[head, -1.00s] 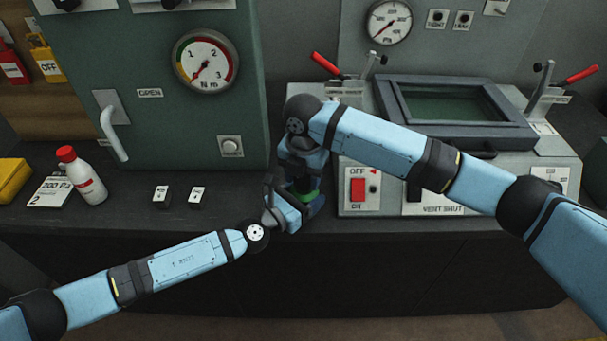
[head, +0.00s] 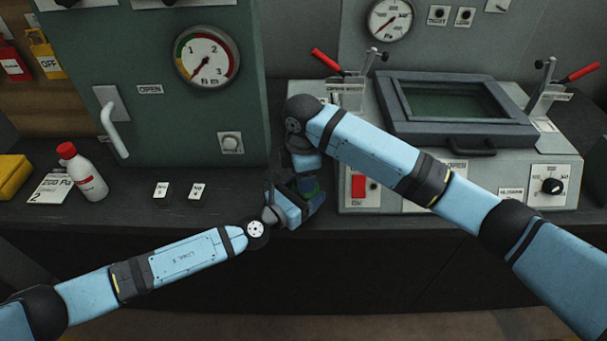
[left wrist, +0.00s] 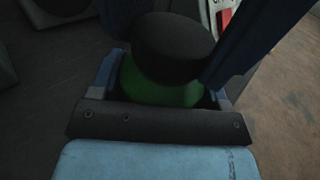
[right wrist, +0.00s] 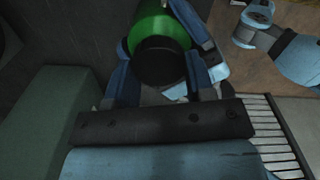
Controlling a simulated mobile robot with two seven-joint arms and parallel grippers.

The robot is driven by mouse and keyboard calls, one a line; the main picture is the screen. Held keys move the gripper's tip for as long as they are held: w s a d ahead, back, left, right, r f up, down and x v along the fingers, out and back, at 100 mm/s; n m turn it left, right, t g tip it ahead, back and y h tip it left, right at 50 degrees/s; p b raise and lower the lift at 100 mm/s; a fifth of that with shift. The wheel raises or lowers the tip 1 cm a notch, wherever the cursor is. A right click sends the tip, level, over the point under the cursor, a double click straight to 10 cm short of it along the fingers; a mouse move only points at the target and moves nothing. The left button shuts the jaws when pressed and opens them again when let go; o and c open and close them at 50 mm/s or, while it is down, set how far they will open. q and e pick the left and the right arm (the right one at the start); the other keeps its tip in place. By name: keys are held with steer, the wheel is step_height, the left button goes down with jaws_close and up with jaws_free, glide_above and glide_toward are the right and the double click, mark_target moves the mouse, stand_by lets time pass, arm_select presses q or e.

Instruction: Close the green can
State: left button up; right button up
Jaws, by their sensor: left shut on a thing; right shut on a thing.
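The green can (left wrist: 160,82) is between the fingers of my left gripper (head: 306,196), which is shut on it at the front edge of the counter. A black lid (left wrist: 172,45) covers the can's top in the left wrist view. My right gripper (head: 306,168) comes from above and is shut on the lid. In the right wrist view the lid (right wrist: 161,62) lies between my right fingers, with the green can (right wrist: 158,25) directly beyond it. Lid and can appear to touch; I cannot tell whether the lid is fully seated. In the head view the can is mostly hidden.
A control box (head: 460,185) with a red switch (head: 358,187) stands right of my grippers. A green cabinet (head: 160,120) with a gauge stands behind left. A white bottle with a red cap (head: 84,175) is at the left. The counter between bottle and grippers is mostly clear.

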steer(key=m, duration=0.7)
steer(key=shift+m, duration=0.3)
steer(key=m, duration=0.4)
steer(key=shift+w+m, duration=0.15)
steer(key=shift+m, duration=0.25)
steer(key=m, duration=1)
steer(key=shift+d+m, duration=0.15)
steer(key=shift+m, duration=0.25)
steer(key=m, duration=0.4)
steer(key=shift+d+m, duration=0.15)
steer(key=shift+m, duration=0.15)
steer(key=m, duration=0.6)
steer(key=shift+d, duration=0.1)
steer(key=m, duration=0.4)
steer(key=shift+f+m, duration=0.1)
steer(key=shift+m, duration=0.2)
steer(key=m, duration=0.4)
steer(key=shift+s+m, duration=0.2)
steer(key=shift+m, duration=0.2)
steer(key=o, duration=1)
steer(key=shift+c, duration=0.2)
